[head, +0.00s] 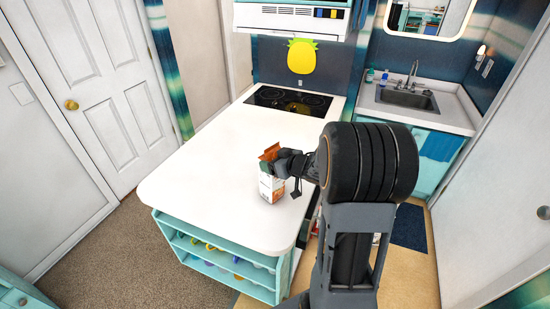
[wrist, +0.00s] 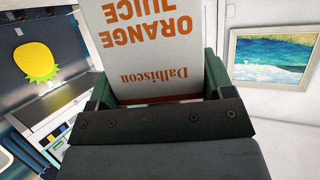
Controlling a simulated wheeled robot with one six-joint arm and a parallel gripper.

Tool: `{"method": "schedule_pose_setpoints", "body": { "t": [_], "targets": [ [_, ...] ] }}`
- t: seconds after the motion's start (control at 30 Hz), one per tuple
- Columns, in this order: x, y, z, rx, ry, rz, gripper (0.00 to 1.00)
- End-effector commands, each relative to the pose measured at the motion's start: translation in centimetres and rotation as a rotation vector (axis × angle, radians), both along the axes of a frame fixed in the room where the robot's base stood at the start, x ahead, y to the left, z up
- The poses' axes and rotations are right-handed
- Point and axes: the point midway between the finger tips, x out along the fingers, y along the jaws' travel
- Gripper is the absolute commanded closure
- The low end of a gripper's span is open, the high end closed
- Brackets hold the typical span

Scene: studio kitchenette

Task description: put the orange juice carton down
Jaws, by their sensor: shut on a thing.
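The orange juice carton (head: 270,188) is white with orange lettering and a brown-orange top. It is upright at the right part of the white counter in the head view. My gripper (head: 275,163) is shut on its upper part from the right. In the wrist view the carton (wrist: 155,45) fills the upper middle, its lettering upside down, between the green fingers of my gripper (wrist: 158,100). I cannot tell whether its base touches the counter, and my gripper hides part of its top.
The white counter (head: 205,180) is clear around the carton. A black cooktop (head: 290,100) is at its far end. Shelves with colourful items (head: 215,255) are under the near edge. A sink (head: 407,98) is at the back right.

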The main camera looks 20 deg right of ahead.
Motion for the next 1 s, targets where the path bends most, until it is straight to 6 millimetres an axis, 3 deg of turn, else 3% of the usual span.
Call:
{"method": "schedule_pose_setpoints", "body": {
  "t": [0.37,0.4,0.63,1.0],
  "targets": [
    [0.07,-0.04,-0.13,0.0,-0.006,0.0,0.99],
    [-0.02,-0.02,-0.32,0.0,0.0,0.0,0.23],
    [-0.01,0.01,-0.3,0.0,0.0,0.0,0.01],
    [-0.53,-0.24,0.36,0.0,-0.002,-0.002,0.0]
  ]
}}
